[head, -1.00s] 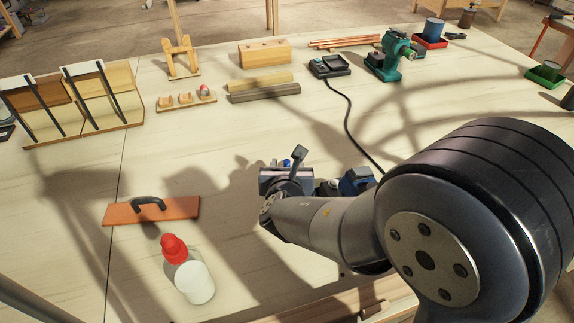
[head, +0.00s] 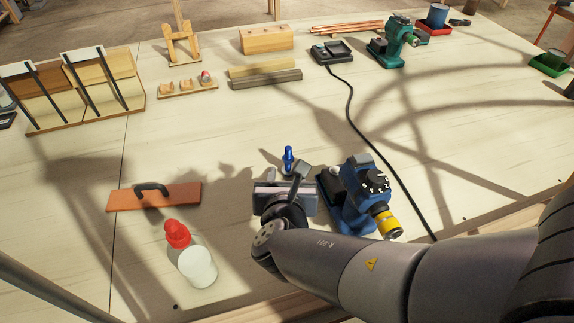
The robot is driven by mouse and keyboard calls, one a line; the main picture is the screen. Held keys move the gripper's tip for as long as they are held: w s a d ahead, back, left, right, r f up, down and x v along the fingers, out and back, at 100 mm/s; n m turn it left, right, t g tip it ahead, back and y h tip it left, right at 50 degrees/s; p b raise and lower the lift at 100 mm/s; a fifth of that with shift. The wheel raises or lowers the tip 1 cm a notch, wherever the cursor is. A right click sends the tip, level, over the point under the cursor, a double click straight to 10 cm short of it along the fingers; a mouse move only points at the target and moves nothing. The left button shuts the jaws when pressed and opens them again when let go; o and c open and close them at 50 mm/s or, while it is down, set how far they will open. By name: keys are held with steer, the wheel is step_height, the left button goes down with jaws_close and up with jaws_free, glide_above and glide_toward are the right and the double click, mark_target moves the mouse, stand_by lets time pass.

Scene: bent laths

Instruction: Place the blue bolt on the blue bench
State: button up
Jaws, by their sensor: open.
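The small blue bolt (head: 288,160) stands upright on the light wooden tabletop, in the middle of the head view. My gripper (head: 284,190) is just in front of it, nearer to me. The gripper is open; its fingertips are mostly hidden behind its own body and wrist, and I see nothing held. I cannot tell whether it touches the bolt. A blue bench machine (head: 350,197) with a dial and a yellow-and-black nose stands just right of the gripper, partly covered by my arm.
A black cable (head: 350,115) runs along the right from a black device (head: 332,52). A teal vise (head: 395,42) stands farther back. The middle of the table is clear.

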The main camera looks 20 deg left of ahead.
mark_target(289, 151)
steer(key=shift+n+y, duration=0.7)
steer(key=shift+y, duration=0.2)
steer(key=b+x, duration=0.1)
steer(key=x, duration=0.2)
steer(key=r+x, duration=0.1)
steer(key=x, duration=0.2)
steer(key=w+r+b+x, duration=0.1)
steer(key=x, duration=0.3)
steer(key=shift+w+d+b, duration=0.1)
steer(key=shift+d+b, duration=0.25)
steer(key=shift+d, duration=0.05)
jaws_close()
